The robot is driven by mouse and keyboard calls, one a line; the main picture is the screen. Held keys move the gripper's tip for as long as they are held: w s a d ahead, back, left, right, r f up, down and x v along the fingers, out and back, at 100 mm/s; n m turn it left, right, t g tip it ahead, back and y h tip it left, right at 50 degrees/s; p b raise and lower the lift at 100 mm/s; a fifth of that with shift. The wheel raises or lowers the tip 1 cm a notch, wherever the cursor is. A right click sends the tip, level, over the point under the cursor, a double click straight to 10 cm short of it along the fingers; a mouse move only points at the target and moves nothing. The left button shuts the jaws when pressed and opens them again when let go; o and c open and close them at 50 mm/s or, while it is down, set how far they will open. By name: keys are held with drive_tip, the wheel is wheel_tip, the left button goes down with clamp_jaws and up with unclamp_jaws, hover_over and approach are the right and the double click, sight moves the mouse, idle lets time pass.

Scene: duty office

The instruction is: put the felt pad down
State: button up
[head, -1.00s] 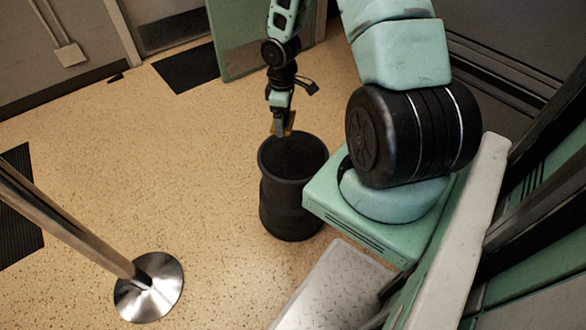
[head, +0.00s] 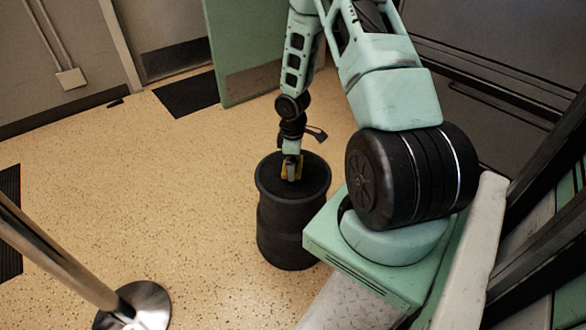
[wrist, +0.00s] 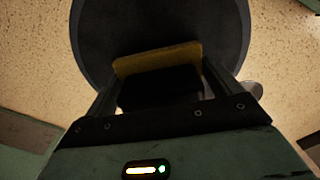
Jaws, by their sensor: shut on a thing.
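The felt pad (wrist: 158,58) is a flat, mustard-yellow piece held in my gripper, as the wrist view shows. In the head view the yellow pad (head: 299,170) shows small around the fingertips. My gripper (head: 291,175) is shut on it and points down over the middle of a black, waisted drum (head: 285,232). The drum's round dark top (wrist: 215,25) lies behind the pad in the wrist view. I cannot tell whether the pad touches that top.
A metal post on a round base (head: 135,305) stands at the lower left. A dark mat (head: 188,95) lies by the doorway, near a green door panel (head: 245,55). The speckled floor (head: 170,190) left of the drum is clear.

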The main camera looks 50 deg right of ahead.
drive_tip(key=shift+f, duration=0.75)
drive_tip(key=shift+f, duration=0.1)
drive_tip(key=o, duration=0.9)
drive_tip(key=shift+c, duration=0.2)
